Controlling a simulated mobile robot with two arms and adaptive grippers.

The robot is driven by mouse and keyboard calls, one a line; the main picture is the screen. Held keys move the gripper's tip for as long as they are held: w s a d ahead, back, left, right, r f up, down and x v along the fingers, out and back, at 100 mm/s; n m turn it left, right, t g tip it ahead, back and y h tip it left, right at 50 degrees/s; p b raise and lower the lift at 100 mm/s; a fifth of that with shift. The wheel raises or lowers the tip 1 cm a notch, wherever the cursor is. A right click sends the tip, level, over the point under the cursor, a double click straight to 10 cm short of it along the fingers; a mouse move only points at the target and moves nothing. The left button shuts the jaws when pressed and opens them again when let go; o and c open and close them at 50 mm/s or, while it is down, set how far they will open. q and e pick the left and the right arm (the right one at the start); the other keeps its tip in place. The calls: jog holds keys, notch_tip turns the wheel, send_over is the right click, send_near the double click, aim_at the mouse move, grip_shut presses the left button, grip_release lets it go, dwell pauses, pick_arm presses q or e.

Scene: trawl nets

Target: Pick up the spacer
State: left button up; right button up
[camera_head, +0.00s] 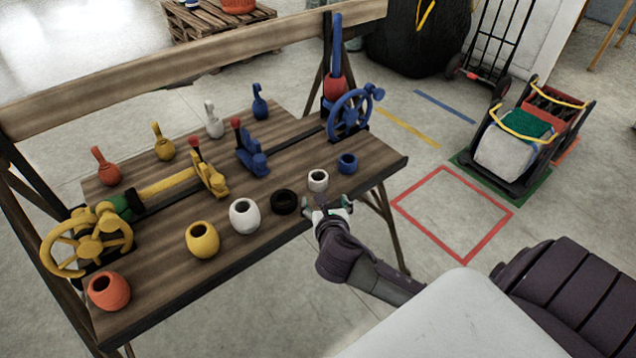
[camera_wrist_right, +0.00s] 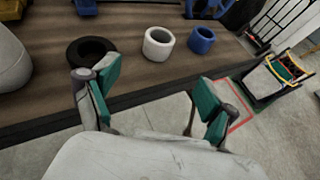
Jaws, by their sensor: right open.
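Three short hollow rings lie along the bench's front edge, and I cannot tell which of them is the spacer. They are a black ring (camera_head: 284,202), a white ring (camera_head: 318,180) and a blue ring (camera_head: 347,163). In the right wrist view the black ring (camera_wrist_right: 88,52) is at left, the white ring (camera_wrist_right: 158,45) ahead between the fingers, and the blue ring (camera_wrist_right: 202,40) to its right. My right gripper (camera_head: 327,208) is open and empty, just in front of the white ring and apart from it; its green finger pads show in the wrist view (camera_wrist_right: 156,92).
The wooden bench (camera_head: 160,285) also carries a white pot (camera_head: 245,216), a yellow pot (camera_head: 202,239), an orange pot (camera_head: 109,291), levers, a yellow handwheel (camera_head: 87,243) and a blue handwheel (camera_head: 350,115). A red floor square (camera_head: 463,263) and a loaded cart (camera_head: 520,140) are at right.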

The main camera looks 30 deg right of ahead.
send_near(317, 174)
jog(key=shift+w+d+f, duration=0.65)
jog(key=shift+w+f, duration=0.2)
jog(key=shift+f, duration=0.05)
jog(key=shift+b+x, duration=0.4)
jog(key=shift+x, duration=2.35)
jog(key=shift+a, duration=0.15)
jog(key=c, duration=1.3)
jog(key=shift+w+r, duration=0.1)
jog(key=shift+r, duration=0.4)
jog(key=r, duration=0.2)
jog(key=d+r+p, duration=0.1)
jog(key=shift+r, duration=0.4)
jog(key=s+d+r, duration=0.1)
jog(key=d+r, duration=0.1)
jog(key=d, duration=0.1)
jog(key=s+d+r, duration=0.1)
jog(key=d+r, duration=0.1)
jog(key=d, duration=0.1)
jog(key=s+d+r, duration=0.2)
jog(key=d, duration=0.2)
jog(key=shift+r, duration=0.1)
